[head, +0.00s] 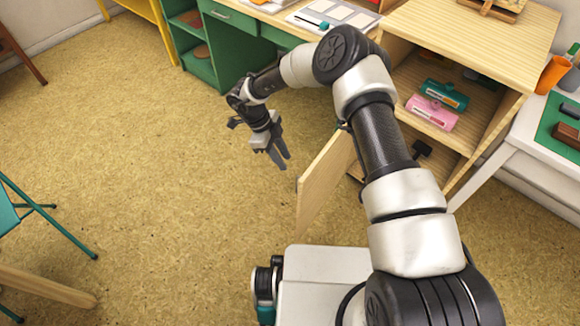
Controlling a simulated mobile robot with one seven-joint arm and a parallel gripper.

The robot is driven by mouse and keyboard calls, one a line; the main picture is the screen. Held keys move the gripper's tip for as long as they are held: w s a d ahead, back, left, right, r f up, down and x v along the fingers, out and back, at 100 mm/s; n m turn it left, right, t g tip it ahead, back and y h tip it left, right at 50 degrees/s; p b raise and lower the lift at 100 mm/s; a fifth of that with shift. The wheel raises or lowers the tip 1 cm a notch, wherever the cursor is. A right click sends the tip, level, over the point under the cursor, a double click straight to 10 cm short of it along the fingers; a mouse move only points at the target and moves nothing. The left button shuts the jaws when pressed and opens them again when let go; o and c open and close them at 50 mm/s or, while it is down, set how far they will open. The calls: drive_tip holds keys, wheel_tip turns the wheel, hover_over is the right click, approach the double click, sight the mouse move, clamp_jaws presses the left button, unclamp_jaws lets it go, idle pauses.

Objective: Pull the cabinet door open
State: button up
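The wooden cabinet (478,38) stands at the upper right with its front open. Its door (323,187) is swung well out from the cabinet, its free edge toward the left. My arm passes in front of part of the door and the cabinet opening. My gripper (282,162) hangs to the left of the door, pointing down, with a visible gap between it and the door. Its fingers look apart, with nothing between them. Inside the cabinet, a teal inkpad (446,95) and a pink inkpad (431,113) lie on a shelf.
A green desk (232,18) with papers stands at the back. A white table (530,138) with a green mat is at the right. A teal folding chair (45,215) is at the left. The floor (120,140) left of my gripper is clear.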

drive_tip(key=shift+p+v, duration=0.3)
drive_tip(key=shift+v, duration=1.9)
drive_tip(key=shift+w, duration=0.1)
